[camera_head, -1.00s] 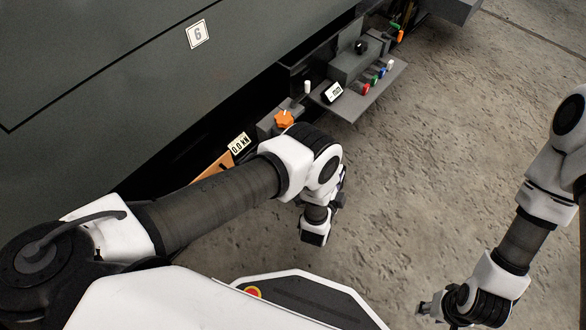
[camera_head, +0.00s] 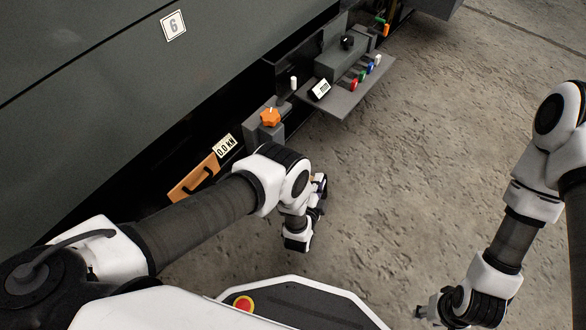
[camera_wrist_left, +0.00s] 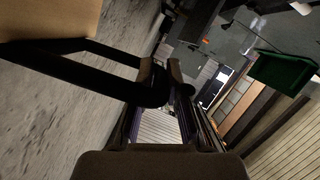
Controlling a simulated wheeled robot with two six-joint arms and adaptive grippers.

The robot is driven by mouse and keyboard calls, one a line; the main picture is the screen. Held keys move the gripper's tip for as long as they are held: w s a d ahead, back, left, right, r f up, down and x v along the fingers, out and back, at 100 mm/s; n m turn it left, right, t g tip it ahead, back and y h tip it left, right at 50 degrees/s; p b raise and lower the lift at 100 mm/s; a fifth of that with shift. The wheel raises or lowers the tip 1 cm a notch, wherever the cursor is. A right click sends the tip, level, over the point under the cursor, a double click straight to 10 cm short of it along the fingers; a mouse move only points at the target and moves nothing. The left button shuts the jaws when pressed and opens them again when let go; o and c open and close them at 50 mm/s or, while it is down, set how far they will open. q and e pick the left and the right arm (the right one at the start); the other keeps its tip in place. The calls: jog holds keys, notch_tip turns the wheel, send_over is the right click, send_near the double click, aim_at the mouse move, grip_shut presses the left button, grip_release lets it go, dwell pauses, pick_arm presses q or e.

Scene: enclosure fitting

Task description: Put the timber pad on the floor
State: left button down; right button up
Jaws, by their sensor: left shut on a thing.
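In the left wrist view a tan, wood-coloured block (camera_wrist_left: 50,18), which looks like the timber pad, shows at the top left with a black handle (camera_wrist_left: 75,67). My left gripper (camera_wrist_left: 160,84) is shut on that handle, with grey floor behind it. In the head view my left gripper (camera_head: 320,188) is above the floor (camera_head: 400,170), mostly hidden by its own wrist, and the held block cannot be made out. My right gripper (camera_head: 424,312) is low at the right, apart from everything; its fingers are too small to read.
An orange-brown board (camera_head: 190,182) with a black handle is at the dark enclosure's (camera_head: 100,80) lower side. The floor to the right is clear.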

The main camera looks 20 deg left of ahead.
pick_arm(q)
jog(key=w+a+b, duration=0.1)
jog(key=a, duration=0.2)
jog(key=w+a+f+b, duration=0.1)
jog(key=a, duration=0.2)
jog(key=w+a+b, duration=0.1)
jog(key=a+b, duration=0.1)
jog(key=a, duration=0.1)
jog(key=shift+w+a+f, duration=0.2)
jog(key=shift+a, duration=0.05)
jog(key=c, duration=1.2)
grip_release()
jog(key=shift+s+r, duration=0.1)
